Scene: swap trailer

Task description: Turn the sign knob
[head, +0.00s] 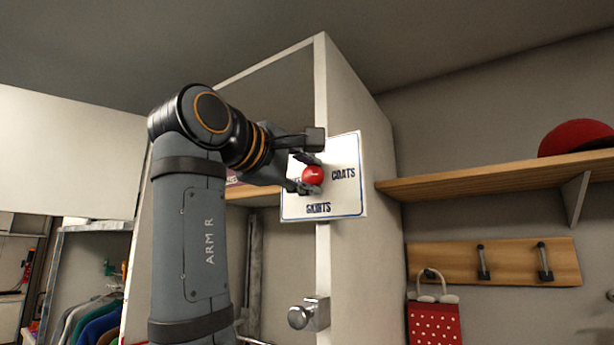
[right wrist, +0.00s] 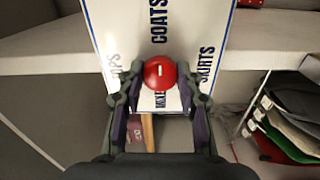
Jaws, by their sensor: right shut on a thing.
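The sign (head: 345,190) is a white board with a thin blue border, fixed to the front edge of the tall white cabinet. It reads COATS at right and SKIRTS at the bottom; other words are partly hidden. The sign also shows in the right wrist view (right wrist: 190,20). The round red knob (head: 313,176) sits on the sign and has a small white mark, clearer in the right wrist view (right wrist: 159,74). My right gripper (head: 308,174) is shut on the knob, one finger above and one below it in the head view. My left gripper is not in view.
A wooden shelf (head: 490,174) with a red cap (head: 577,138) stands out at right. Below it are a hook board (head: 500,262) and a red dotted bag (head: 434,322). A round metal door knob (head: 300,316) is below the sign. Clothes (head: 95,325) hang at lower left.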

